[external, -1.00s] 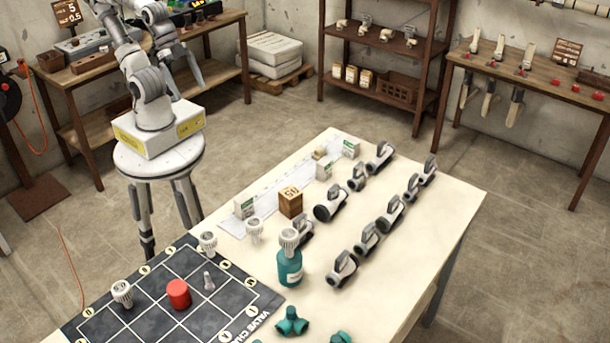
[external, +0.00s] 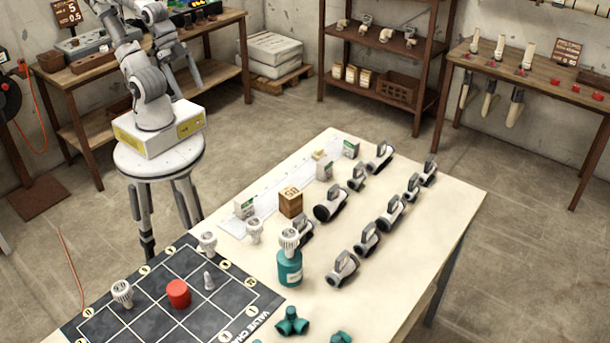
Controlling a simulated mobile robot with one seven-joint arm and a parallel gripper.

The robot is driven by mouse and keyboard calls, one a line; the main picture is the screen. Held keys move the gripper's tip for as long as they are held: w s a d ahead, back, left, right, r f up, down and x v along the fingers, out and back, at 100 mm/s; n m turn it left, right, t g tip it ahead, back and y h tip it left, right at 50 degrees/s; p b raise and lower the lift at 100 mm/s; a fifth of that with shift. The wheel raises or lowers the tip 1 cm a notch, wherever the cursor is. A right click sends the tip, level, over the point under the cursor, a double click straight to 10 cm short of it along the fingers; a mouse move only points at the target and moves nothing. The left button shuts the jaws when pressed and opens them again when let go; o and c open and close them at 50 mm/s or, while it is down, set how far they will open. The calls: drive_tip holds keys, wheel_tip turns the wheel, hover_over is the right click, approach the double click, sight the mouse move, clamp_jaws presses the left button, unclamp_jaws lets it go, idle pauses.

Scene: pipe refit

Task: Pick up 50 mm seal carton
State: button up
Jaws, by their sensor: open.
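A brown box-shaped carton (external: 290,203) with a dark number on its front, which looks like 50 turned over, stands on the cream table. It appears to be the 50 mm seal carton. White and green cartons stand near it: one to its left (external: 245,208), one behind it (external: 325,170) and one farther back (external: 351,149). A small tan block (external: 319,154) lies near the back edge. My gripper (external: 184,80) is open, raised above and behind my base at upper left, far from the carton. Its fingertips are small and partly confused with the shelf behind.
Grey-white valve fittings (external: 331,204) stand in rows right of the carton. A teal bottle (external: 289,268) with a white fitting on top stands in front. A dark grid board (external: 150,300) with a red cap (external: 178,293) fills the front left.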

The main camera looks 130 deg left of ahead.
drive_tip(key=m+g+y+b, duration=0.3)
drive_tip(key=m+y+b, duration=1)
drive_tip(key=m, duration=0.7)
approach(235, 202)
drive_tip(key=shift+y, duration=0.7)
drive_tip(key=x, duration=0.3)
drive_tip(key=b+x, duration=0.1)
drive_tip(key=x, duration=0.2)
drive_tip(key=f+x, duration=0.1)
drive_tip(key=x, duration=0.2)
drive_tip(key=shift+w+d, duration=0.1)
drive_tip(key=shift+w, duration=0.05)
drive_tip(key=b+x, duration=0.1)
drive_tip(key=x, duration=0.2)
drive_tip(key=b+x, duration=0.1)
drive_tip(key=x, duration=0.2)
drive_tip(key=shift+w, duration=0.25)
clamp_jaws()
